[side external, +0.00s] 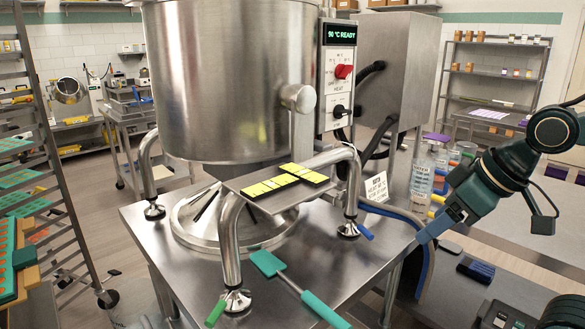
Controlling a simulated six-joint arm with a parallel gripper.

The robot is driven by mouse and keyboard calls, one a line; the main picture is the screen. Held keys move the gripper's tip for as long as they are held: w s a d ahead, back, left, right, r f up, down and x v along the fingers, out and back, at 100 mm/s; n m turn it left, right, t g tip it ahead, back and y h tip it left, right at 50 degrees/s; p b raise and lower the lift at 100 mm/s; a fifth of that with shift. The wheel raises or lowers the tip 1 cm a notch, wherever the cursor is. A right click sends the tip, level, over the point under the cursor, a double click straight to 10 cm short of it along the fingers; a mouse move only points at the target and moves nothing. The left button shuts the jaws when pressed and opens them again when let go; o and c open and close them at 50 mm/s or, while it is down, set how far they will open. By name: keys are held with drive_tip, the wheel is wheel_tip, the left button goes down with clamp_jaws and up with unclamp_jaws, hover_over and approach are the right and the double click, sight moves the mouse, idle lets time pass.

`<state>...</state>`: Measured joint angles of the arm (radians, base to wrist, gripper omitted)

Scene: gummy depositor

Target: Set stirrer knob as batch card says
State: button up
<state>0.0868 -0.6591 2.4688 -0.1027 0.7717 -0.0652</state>
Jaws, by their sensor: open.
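The control panel (337,80) is on the right side of the steel kettle (230,80). Its display (341,34) reads "90 °C READY". A red knob (343,72) sits above the small label "HEAT". A black knob (340,111) sits lower on the panel; its label and exact setting are too small to read. A white card (376,187) stands on the right side of the steel table; "HEAT" shows on it, the rest is unclear. My gripper (428,232) is open and empty at the table's right edge, below and right of the panel, apart from both knobs.
A steel plate (262,203) with yellow-and-black moulds (285,180) stands under the kettle. A teal-handled spatula (290,285) lies across the table's front. Bottles (425,170) stand behind my gripper. A tray rack (45,150) is at left. A grey cabinet stands behind the panel.

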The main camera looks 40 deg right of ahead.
drive_tip(key=w+d+r+n+t+y, duration=0.1)
drive_tip(key=w+r+n+t, duration=0.1)
drive_tip(key=w, duration=0.8)
drive_tip(key=m+t+h, duration=0.1)
drive_tip(key=m+t, duration=0.2)
drive_tip(key=t, duration=0.7)
approach(348, 112)
drive_tip(key=s, duration=0.4)
drive_tip(key=shift+s+a+r, duration=0.15)
drive_tip(key=shift+s+r, duration=0.05)
drive_tip(key=shift+r, duration=0.05)
drive_tip(key=shift+w, duration=0.1)
drive_tip(key=shift+w, duration=6.8)
